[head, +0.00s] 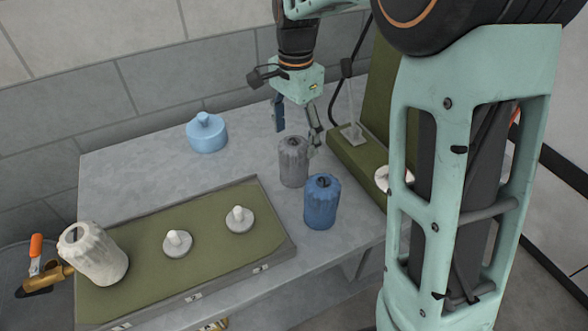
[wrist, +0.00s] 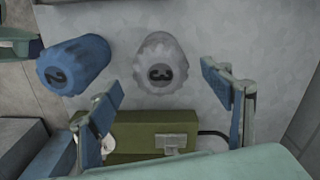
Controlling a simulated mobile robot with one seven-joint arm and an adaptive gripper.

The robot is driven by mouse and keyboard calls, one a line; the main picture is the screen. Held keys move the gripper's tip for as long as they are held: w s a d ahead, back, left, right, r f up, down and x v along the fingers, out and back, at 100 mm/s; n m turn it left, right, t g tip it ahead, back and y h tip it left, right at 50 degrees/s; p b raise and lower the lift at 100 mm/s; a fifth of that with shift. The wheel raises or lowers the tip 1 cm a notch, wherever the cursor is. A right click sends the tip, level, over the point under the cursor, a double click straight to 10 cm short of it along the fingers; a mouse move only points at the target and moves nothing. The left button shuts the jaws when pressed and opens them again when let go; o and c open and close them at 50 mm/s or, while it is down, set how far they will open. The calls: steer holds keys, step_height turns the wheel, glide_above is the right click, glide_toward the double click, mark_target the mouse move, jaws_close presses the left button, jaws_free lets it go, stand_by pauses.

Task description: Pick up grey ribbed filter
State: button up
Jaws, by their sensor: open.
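The grey ribbed filter (head: 293,163) stands upright on the grey table, just left of and behind the blue filter. In the wrist view the grey filter (wrist: 160,66) shows from above with a dark 3 on its top, lying between the lines of my two fingers and beyond their tips. My gripper (head: 296,122) is open and empty above and behind the filter in the head view. In the wrist view the fingers of my gripper (wrist: 164,80) are spread wide, one on each side. No contact with the filter is visible.
A blue ribbed filter (head: 321,202) marked 2 stands close by. A whitish filter (head: 92,254) sits on a green tray (head: 150,283) with two white pegs. A light-blue lidded container (head: 206,134) stands at the back left. A green case (head: 352,150) lies right of my gripper.

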mark_target(294, 141)
step_height(294, 141, down, 3)
steer(key=shift+a+f, duration=0.15)
steer(key=shift+c, duration=0.3)
steer(key=c, duration=1.8)
